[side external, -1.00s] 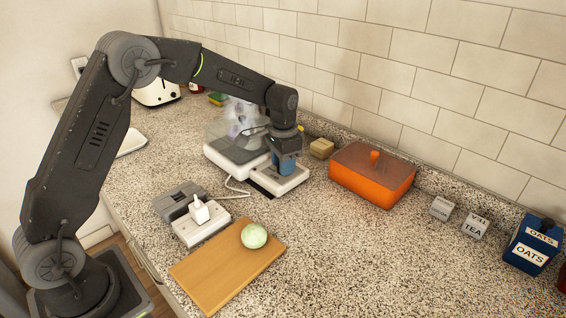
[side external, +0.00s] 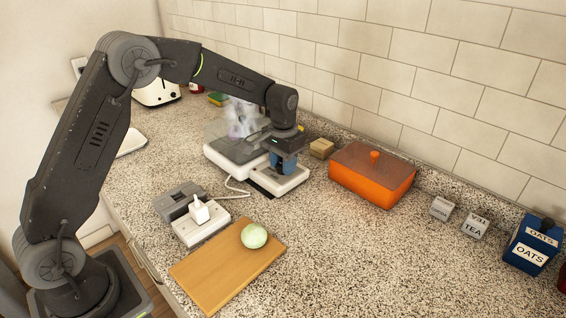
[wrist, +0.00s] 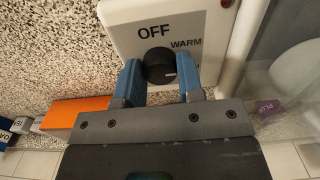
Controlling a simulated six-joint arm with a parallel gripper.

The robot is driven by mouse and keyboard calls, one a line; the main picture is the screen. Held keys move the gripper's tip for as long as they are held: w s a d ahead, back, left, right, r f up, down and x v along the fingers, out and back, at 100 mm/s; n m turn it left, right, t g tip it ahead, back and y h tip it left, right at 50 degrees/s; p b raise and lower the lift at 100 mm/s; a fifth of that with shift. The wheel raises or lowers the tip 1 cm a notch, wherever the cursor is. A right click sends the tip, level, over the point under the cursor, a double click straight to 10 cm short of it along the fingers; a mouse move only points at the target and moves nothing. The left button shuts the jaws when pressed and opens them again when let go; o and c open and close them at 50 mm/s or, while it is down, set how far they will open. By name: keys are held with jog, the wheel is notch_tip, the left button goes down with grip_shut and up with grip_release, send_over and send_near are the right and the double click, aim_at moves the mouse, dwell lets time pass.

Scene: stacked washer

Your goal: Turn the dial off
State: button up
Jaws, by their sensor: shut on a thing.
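The black round dial (wrist: 157,62) sits on a white control panel (wrist: 120,18) in the wrist view. The panel reads OFF above the dial and WARM to its upper right; another label to the right is mostly hidden by a finger. A pale mark on the dial points right, away from OFF. My gripper (wrist: 159,76) has its two blue fingers shut on the dial, one on each side. In the side view my gripper (side external: 284,166) points down over the white panel base (side external: 291,183) and hides the dial.
A white appliance (side external: 222,165) with a clear cover stands left of the panel. An orange lidded box (side external: 365,182) is to the right and a small tan block (side external: 321,149) behind. A board (side external: 215,278) with a green ball (side external: 254,236) lies in front.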

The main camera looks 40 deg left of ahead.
jog(key=shift+r, duration=0.1)
jog(key=o, duration=0.9)
notch_tip(320, 180, up, 14)
jog(key=shift+f, duration=0.1)
jog(key=s+d+r+t, duration=0.1)
jog(key=s+r+t, duration=0.15)
jog(key=s, duration=0.55)
jog(key=s+d+r+t, duration=0.1)
jog(key=s+r, duration=0.3)
jog(key=s, duration=0.3)
jog(key=s+f, duration=0.2)
jog(key=s, duration=0.3)
jog(key=s+f+t, duration=0.1)
jog(key=s, duration=0.3)
jog(key=s+d+f+t, duration=0.1)
jog(key=s+f, duration=0.1)
jog(key=s, duration=0.3)
jog(key=shift+s+d+f, duration=0.1)
jog(key=shift+s+f, duration=0.2)
